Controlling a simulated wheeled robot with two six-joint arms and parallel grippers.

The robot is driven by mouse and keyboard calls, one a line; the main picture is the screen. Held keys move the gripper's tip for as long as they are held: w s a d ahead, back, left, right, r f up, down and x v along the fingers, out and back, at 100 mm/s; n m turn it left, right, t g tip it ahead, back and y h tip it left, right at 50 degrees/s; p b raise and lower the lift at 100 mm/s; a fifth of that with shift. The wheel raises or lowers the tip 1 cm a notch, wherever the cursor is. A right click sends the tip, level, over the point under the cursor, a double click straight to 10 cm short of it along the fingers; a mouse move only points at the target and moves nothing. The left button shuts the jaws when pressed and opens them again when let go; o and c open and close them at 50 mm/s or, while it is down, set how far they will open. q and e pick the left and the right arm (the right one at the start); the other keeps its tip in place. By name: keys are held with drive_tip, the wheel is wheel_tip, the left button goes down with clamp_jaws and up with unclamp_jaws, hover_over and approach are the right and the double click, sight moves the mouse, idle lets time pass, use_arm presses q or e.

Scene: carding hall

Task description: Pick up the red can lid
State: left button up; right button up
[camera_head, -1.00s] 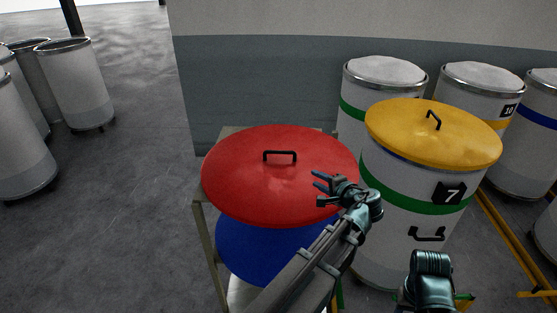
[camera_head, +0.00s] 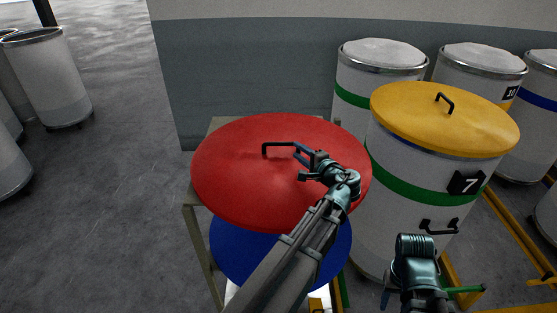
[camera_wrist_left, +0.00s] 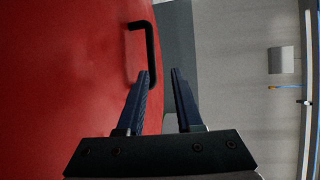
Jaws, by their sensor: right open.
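The red can lid (camera_head: 235,185) lies flat in the middle of the head view, with a black bar handle (camera_head: 279,144) on top. My left gripper (camera_head: 299,162) is over the lid's right part, at the right end of the handle. In the left wrist view its two blue fingers (camera_wrist_left: 160,72) are apart, and the handle (camera_wrist_left: 151,45) shows just beyond the left finger's tip. I cannot tell whether they touch. My right gripper (camera_head: 415,260) is open at the lower right, away from the lid, in front of the cans.
A blue disc (camera_head: 230,250) shows under the red lid, on a stand (camera_head: 197,225). A white can (camera_head: 430,195) marked 7, with a yellow lid (camera_head: 430,115), stands close at the right. More cans stand behind it and at the far left. A grey wall (camera_head: 250,75) is behind.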

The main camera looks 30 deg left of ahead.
sight(283, 145)
use_arm(q)
drive_tip(key=shift+w+a+f+b, duration=0.1)
drive_tip(key=shift+a+f+b, duration=0.1)
drive_tip(key=shift+f+b, duration=0.6)
drive_tip(key=x, duration=0.7)
drive_tip(key=shift+w+a+f+b, duration=0.1)
drive_tip(key=shift+a+f+b, duration=0.15)
drive_tip(key=shift+b, duration=0.15)
drive_tip(key=shift+b+x, duration=0.45)
drive_tip(key=shift+x, duration=2.75)
drive_tip(key=shift+r, duration=0.2)
clamp_jaws()
use_arm(e)
wheel_tip(283, 145, down, 4)
drive_tip(key=shift+w+a+f, duration=0.1)
drive_tip(key=shift+w+a, duration=0.05)
